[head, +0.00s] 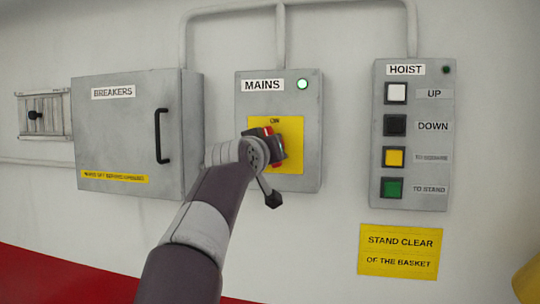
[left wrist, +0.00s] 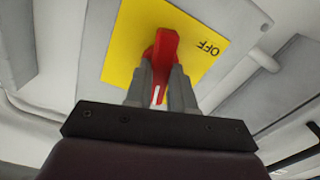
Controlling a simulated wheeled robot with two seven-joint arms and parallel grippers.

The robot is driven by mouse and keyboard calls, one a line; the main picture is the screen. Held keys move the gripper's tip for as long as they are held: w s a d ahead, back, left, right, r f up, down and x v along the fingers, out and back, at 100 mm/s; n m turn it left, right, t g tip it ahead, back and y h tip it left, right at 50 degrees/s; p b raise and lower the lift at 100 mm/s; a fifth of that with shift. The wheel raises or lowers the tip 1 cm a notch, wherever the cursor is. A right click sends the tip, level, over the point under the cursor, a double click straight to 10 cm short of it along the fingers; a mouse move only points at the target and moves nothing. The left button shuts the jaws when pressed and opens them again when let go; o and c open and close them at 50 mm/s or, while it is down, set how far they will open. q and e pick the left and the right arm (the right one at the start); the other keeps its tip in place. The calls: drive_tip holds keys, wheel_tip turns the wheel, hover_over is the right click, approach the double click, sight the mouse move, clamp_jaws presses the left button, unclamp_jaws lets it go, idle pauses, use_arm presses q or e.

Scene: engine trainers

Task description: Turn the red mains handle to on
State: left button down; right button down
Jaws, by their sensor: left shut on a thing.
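The grey MAINS box (head: 246,92) is on the wall at the middle of the head view, with a yellow plate (head: 292,160) marked ON at its top. The red mains handle (head: 268,131) is mostly hidden there by my left gripper (head: 276,146). In the left wrist view my left gripper (left wrist: 160,88) is shut on the red handle (left wrist: 164,45), one finger on each side. A white mark on the handle shows between the fingers, on the side away from the OFF lettering (left wrist: 208,48). A green lamp (head: 303,84) on the box is lit. My right gripper is not in view.
A BREAKERS cabinet (head: 128,135) with a black pull handle stands left of the MAINS box. A HOIST box (head: 437,140) with several buttons is to the right, above a yellow STAND CLEAR sign (head: 399,252). Bare wall lies between the boxes.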

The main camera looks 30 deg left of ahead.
use_arm(q)
drive_tip(key=shift+s+r+m+b, duration=0.1)
drive_tip(key=shift+r+m+b, duration=0.1)
drive_tip(key=shift+m, duration=0.55)
drive_tip(key=shift+s+r+m+b, duration=0.1)
drive_tip(key=shift+r+m+b, duration=0.05)
drive_tip(key=shift+m, duration=0.6)
drive_tip(key=c, duration=1)
unclamp_jaws()
drive_tip(key=shift+o, duration=0.2)
drive_tip(key=b+v, duration=0.6)
drive_tip(key=v, duration=0.6)
drive_tip(key=shift+s+f+b, duration=0.25)
drive_tip(key=shift+s+b, duration=0.05)
drive_tip(key=shift+s, duration=0.05)
